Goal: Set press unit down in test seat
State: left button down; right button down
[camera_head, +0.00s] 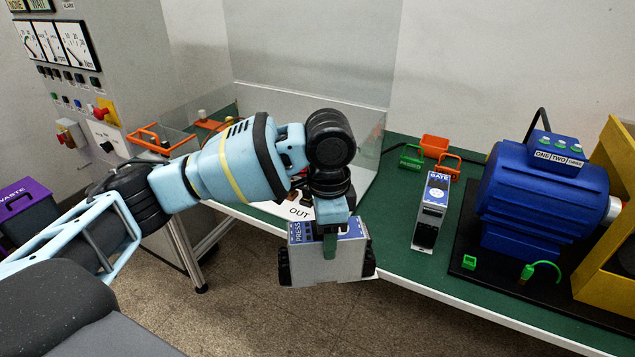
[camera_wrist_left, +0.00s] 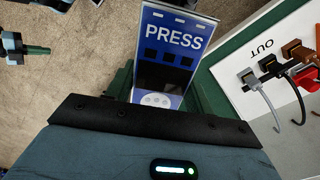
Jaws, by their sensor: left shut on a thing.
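The press unit (camera_head: 348,262) is a grey box with a blue top face marked PRESS and black parts at its sides. My left gripper (camera_head: 330,243) is shut on it and holds it in the air over the floor, just off the table's front edge. In the left wrist view the unit (camera_wrist_left: 172,50) sits between the green fingers. A white panel marked OUT (camera_head: 299,211) lies on the table behind the arm, mostly hidden. I cannot tell which part is the test seat. A pale blue and green piece (camera_wrist_left: 24,48) in the wrist view looks like my right gripper.
A grey unit marked GATE (camera_head: 430,215) stands on the green table (camera_head: 395,235). A blue motor (camera_head: 530,205) and yellow frame (camera_head: 600,230) stand right. Clear panels rise behind the arm. Cabled plugs (camera_wrist_left: 270,66) line the OUT panel. A purple-lidded bin (camera_head: 22,200) is far left.

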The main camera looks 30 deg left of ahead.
aim_at(312, 227)
pick_arm(q)
jog(key=a+n, duration=0.1)
jog(key=n, duration=0.2)
jog(key=f+n, duration=0.1)
jog(key=n, duration=0.3)
jog(key=a+n, duration=0.1)
jog(key=n, duration=0.3)
jog(key=shift+s+a+f, duration=0.2)
jog(key=shift+s+a, duration=0.1)
jog(key=shift+s, duration=0.05)
